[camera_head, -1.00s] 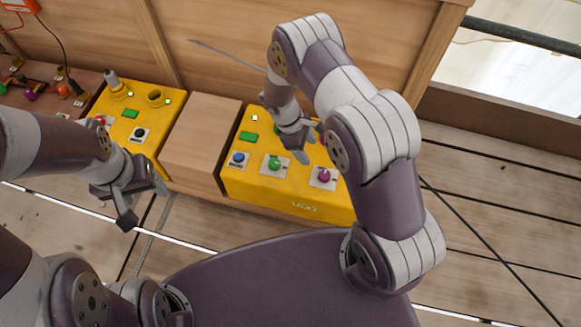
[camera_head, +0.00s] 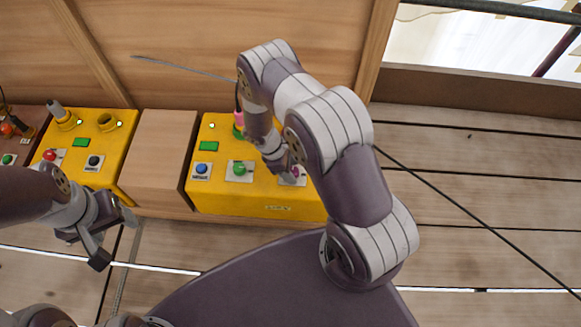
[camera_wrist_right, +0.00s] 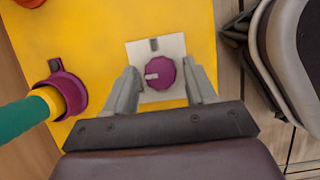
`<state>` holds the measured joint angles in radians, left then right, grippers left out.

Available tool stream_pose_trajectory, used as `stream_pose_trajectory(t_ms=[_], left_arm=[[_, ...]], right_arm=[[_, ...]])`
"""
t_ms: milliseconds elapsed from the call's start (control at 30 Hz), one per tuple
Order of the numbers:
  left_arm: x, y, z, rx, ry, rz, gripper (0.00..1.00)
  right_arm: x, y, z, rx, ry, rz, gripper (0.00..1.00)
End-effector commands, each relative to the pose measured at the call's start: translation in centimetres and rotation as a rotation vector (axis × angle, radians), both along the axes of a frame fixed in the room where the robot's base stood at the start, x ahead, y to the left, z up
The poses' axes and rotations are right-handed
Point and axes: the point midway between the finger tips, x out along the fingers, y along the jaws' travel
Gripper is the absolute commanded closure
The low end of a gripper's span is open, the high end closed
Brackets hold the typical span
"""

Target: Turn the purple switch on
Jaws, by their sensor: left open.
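The purple switch (camera_wrist_right: 161,72) is a round knob with a pale pointer on a white square plate, on the yellow box (camera_head: 250,200). In the head view the purple switch (camera_head: 295,172) is partly hidden by my right gripper (camera_head: 285,168). In the right wrist view my right gripper (camera_wrist_right: 162,80) is open, one finger on each side of the knob. Gaps show between fingers and knob; I cannot tell the height between them. The pointer is toward the picture's left. My left gripper (camera_head: 115,237) is open and empty, in front of the left yellow box.
A green knob (camera_head: 239,168) and a blue button (camera_head: 202,170) sit left of the purple switch. A purple ring (camera_wrist_right: 73,94) with a green and yellow piece in it stands nearby. A wooden block (camera_head: 160,155) separates the box from the left yellow box (camera_head: 110,175).

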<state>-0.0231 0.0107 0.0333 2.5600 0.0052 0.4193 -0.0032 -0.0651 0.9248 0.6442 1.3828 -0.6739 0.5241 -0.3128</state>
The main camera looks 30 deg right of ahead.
Motion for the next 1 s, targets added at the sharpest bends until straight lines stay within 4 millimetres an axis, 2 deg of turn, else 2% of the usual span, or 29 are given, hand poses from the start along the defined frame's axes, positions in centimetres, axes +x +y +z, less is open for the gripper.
stream_pose_trajectory(t_ms=[33,100,133,567,1000], left_arm=[[0.0,0.0,0.0,0.0,0.0,0.0,0.36],[0.0,0.0,0.0,0.0,0.0,0.0,0.36],[0.0,0.0,0.0,0.0,0.0,0.0,0.36],[0.0,0.0,0.3,0.0,0.0,0.0,0.36],[0.0,0.0,1.1,0.0,0.0,0.0,0.36]], right_arm=[[0.0,0.0,0.0,0.0,0.0,0.0,0.63],[0.0,0.0,0.0,0.0,0.0,0.0,0.85],[0.0,0.0,0.0,0.0,0.0,0.0,0.92],[0.0,0.0,0.1,0.0,0.001,-0.082,0.92],[0.2,-0.2,0.1,0.0,0.0,-0.455,0.92]])
